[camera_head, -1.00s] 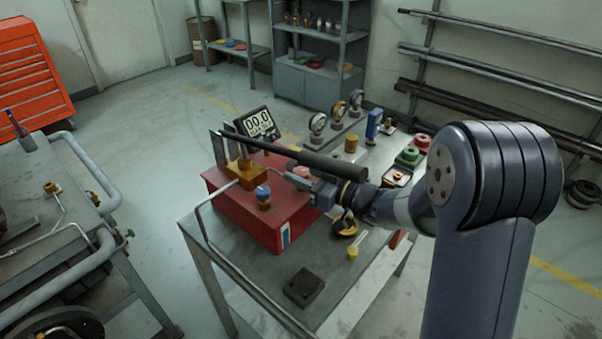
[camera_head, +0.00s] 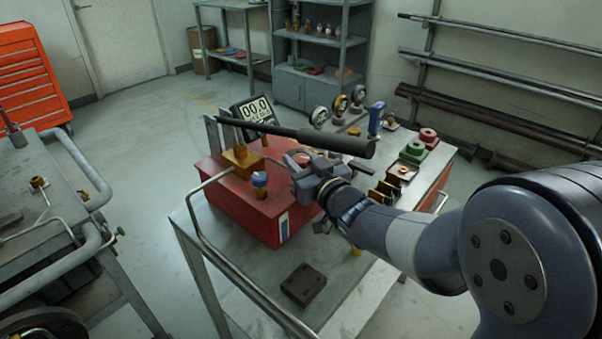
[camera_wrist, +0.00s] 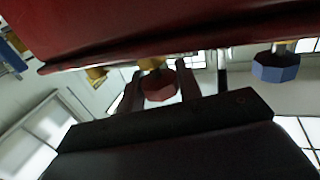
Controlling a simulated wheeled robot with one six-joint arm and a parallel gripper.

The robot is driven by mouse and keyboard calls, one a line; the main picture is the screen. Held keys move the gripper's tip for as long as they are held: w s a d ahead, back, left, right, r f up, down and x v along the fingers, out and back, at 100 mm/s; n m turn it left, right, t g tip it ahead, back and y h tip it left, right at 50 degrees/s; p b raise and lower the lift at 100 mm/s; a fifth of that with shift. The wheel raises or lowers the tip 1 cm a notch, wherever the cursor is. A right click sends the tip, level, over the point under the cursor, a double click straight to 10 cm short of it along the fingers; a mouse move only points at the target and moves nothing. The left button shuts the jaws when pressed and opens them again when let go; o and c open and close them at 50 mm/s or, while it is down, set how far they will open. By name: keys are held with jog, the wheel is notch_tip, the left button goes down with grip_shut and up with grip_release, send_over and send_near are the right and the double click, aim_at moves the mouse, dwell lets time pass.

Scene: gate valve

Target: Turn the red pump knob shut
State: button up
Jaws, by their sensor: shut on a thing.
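The red pump (camera_head: 240,205) is a box on the metal table, with a brass block (camera_head: 242,157) on top and a long black handle (camera_head: 318,137) reaching across above it. The red knob (camera_wrist: 160,88) shows in the wrist view between the two fingers of my gripper (camera_wrist: 160,92), on a brass stem. In the head view only a little of the red knob (camera_head: 298,157) shows beside my gripper (camera_head: 296,167), under the handle. My gripper is shut on the red knob. A blue knob (camera_head: 260,181) stands nearer the pump's front; it also shows in the wrist view (camera_wrist: 275,68).
The black handle passes close above my gripper. A bent metal pipe (camera_head: 205,240) runs along the pump's left side. A meter (camera_head: 255,110), several gauges (camera_head: 319,118) and ring parts (camera_head: 411,150) stand behind and right. A dark block (camera_head: 303,284) lies in front.

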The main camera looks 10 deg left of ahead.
jog(key=shift+s+f+m+t+h+b, duration=0.1)
jog(key=shift+f+m+t+h+b, duration=0.15)
jog(key=shift+m+t+h+b, duration=1.05)
jog(key=shift+a+r+h+b, duration=0.1)
jog(key=shift+r+h+b, duration=0.05)
jog(key=shift+h+b, duration=0.65)
jog(key=shift+r+m+t+h, duration=0.15)
jog(key=shift+m+t+h, duration=0.15)
jog(key=shift+m+h, duration=0.35)
jog(key=shift+m+h+p, duration=0.25)
jog(key=shift+p, duration=0.15)
jog(key=shift+m+t+h+p, duration=0.3)
jog(key=shift+m+h+p, duration=0.2)
jog(key=shift+h+p, duration=0.25)
jog(key=o, duration=1)
jog(key=shift+c, duration=0.2)
jog(key=p+v, duration=0.1)
jog(key=v, duration=0.9)
jog(key=shift+s, duration=0.35)
